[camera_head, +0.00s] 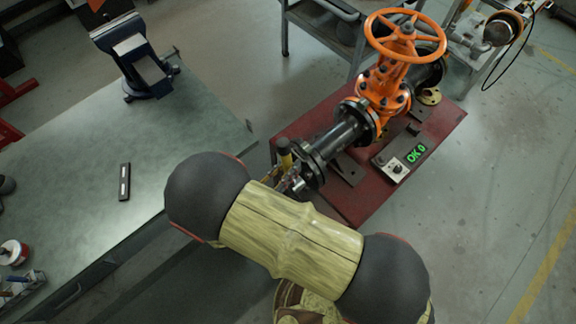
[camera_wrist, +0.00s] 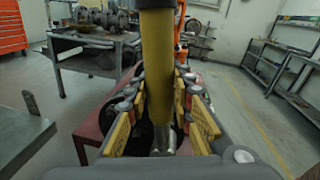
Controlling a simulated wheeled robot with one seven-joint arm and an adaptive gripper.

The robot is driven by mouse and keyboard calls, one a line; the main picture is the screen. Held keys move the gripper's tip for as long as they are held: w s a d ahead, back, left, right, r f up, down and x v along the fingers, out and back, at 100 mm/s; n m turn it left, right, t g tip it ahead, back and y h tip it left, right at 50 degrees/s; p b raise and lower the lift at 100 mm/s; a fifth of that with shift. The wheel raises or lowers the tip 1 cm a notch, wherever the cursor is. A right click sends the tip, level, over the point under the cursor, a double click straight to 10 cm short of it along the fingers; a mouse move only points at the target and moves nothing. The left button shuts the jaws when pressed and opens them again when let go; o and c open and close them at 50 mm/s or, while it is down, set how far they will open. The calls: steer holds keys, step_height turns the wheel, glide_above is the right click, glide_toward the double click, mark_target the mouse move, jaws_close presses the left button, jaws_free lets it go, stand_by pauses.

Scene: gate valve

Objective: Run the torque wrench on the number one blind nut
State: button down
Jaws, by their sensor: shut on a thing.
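My gripper (camera_wrist: 163,120) is shut on the torque wrench (camera_wrist: 157,65), which has a yellow body, a dark top and a bright metal lower end. In the wrist view it stands upright between the yellow-padded fingers. In the head view, the wrench's dark top and yellow body (camera_head: 284,156) show beside the near end of the black pipe, close to the blind flange (camera_head: 307,164). My arm partly covers the gripper there. The nuts on that flange are too small to tell apart. I cannot tell whether the wrench touches a nut.
The orange gate valve (camera_head: 390,80) and its pipe stand on a red base (camera_head: 438,128). A box with a green "OK 0" display (camera_head: 415,153) sits on it. A bench (camera_head: 80,205) on the left holds a blue vise (camera_head: 135,60) and a dark bar (camera_head: 125,182). Floor at right is clear.

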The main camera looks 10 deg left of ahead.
steer(key=shift+w+d+r, duration=0.1)
steer(key=shift+w, duration=0.05)
steer(key=shift+p+x, duration=0.4)
steer(key=shift+x, duration=1.1)
steer(key=shift+w+d+p, duration=0.3)
steer(key=shift+d+p, duration=0.2)
steer(key=shift+d, duration=0.1)
stand_by(1.9)
steer(key=shift+s+a, duration=0.15)
steer(key=shift+a, duration=0.15)
stand_by(1.4)
